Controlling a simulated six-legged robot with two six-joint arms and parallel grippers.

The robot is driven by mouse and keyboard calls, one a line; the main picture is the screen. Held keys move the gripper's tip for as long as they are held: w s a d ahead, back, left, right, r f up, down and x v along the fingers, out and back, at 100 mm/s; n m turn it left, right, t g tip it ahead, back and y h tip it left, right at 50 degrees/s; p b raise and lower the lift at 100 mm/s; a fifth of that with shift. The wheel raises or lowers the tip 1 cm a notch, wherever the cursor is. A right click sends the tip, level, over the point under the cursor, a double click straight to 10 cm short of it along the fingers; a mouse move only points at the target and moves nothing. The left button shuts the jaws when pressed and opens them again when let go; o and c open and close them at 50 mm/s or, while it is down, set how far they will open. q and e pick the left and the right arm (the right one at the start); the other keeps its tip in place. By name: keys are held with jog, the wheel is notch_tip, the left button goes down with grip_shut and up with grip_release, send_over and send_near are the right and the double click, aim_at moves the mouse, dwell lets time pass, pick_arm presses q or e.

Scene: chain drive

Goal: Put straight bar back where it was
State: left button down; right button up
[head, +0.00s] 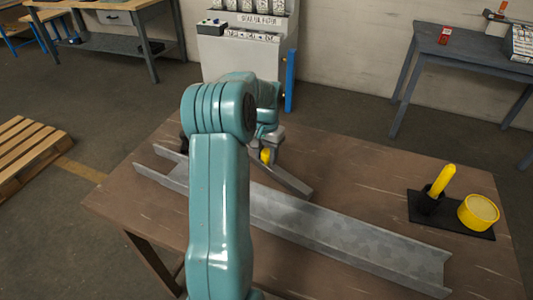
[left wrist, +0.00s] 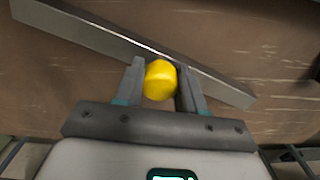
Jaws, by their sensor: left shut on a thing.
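The straight bar (head: 290,180) is a plain grey bar beside the far wall of a long grey metal channel (head: 340,240) on the brown table. In the left wrist view the bar (left wrist: 90,34) runs diagonally across, with a yellow knob (left wrist: 159,80) at its middle. My left gripper (left wrist: 160,88) is shut on this knob, one finger on each side. In the head view my left arm hides much of the gripper and part of the channel. I cannot tell whether the bar touches the table or channel. My right gripper is not in view.
A black mat (head: 459,229) at the table's right holds a yellow-handled tool (head: 440,181) in a black holder and a round yellow tin (head: 478,212). A wooden pallet (head: 28,150) lies on the floor at left.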

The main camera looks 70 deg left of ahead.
aim_at(267, 152)
pick_arm(q)
jog(key=c, duration=0.7)
grip_release()
jog(key=shift+f, duration=0.1)
notch_tip(267, 152, up, 12)
jog(key=shift+r, duration=0.2)
